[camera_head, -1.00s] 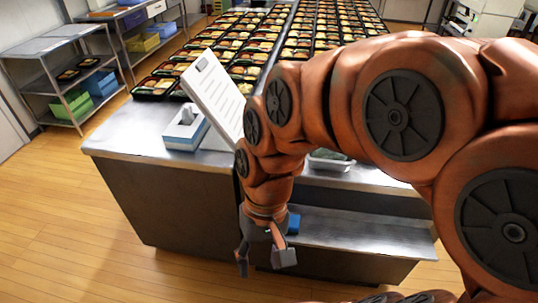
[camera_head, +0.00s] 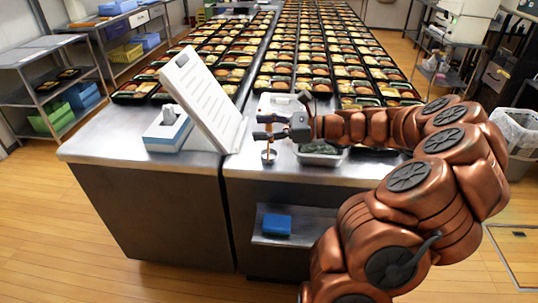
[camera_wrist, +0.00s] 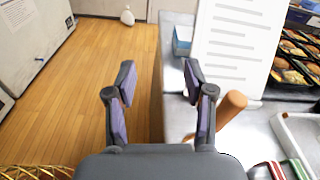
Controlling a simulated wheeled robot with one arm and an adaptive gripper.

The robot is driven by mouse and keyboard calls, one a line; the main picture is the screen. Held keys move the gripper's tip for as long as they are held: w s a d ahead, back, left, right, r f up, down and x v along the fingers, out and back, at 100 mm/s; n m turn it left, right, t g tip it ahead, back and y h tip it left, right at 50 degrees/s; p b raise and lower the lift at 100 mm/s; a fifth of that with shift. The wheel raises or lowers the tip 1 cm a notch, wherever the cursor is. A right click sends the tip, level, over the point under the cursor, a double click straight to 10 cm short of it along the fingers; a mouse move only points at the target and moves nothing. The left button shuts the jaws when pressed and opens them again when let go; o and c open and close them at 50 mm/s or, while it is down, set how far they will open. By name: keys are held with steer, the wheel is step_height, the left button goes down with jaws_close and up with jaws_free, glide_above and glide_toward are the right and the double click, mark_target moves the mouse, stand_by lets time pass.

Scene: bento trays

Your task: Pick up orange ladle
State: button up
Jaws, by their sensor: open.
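The orange ladle (camera_head: 269,146) stands near the front edge of the steel counter in the head view, its handle upright and its lower end on the counter. My gripper (camera_head: 260,127) is open above the counter, fingers pointing left, close to the handle. In the wrist view the orange handle (camera_wrist: 231,109) shows just to the right of the right finger, outside the gap and partly hidden by that finger. The open gap of my gripper (camera_wrist: 158,84) is empty, with floor and the counter's edge behind it. I cannot tell whether finger and handle touch.
A clear tub (camera_head: 320,158) is below my wrist. Rows of bento trays (camera_head: 275,69) fill the counter behind. A blue block (camera_head: 277,224) lies on the lower shelf.

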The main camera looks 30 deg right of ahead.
steer(key=d+f+m+t+h, duration=0.2)
steer(key=d+m+t, duration=0.25)
steer(key=d, duration=0.45)
steer(key=shift+g, duration=0.45)
steer(key=shift+w+d+p+x, duration=0.1)
steer(key=shift+d+p+x, duration=0.1)
steer(key=shift+x, duration=1)
steer(key=shift+w+d+p+x, duration=0.1)
steer(key=shift+p+x, duration=0.05)
steer(key=shift+x, duration=1)
steer(key=shift+w+d+p+x, duration=0.1)
steer(key=shift+p+x, duration=0.1)
steer(key=shift+x, duration=1)
steer(key=shift+f, duration=0.15)
jaws_close()
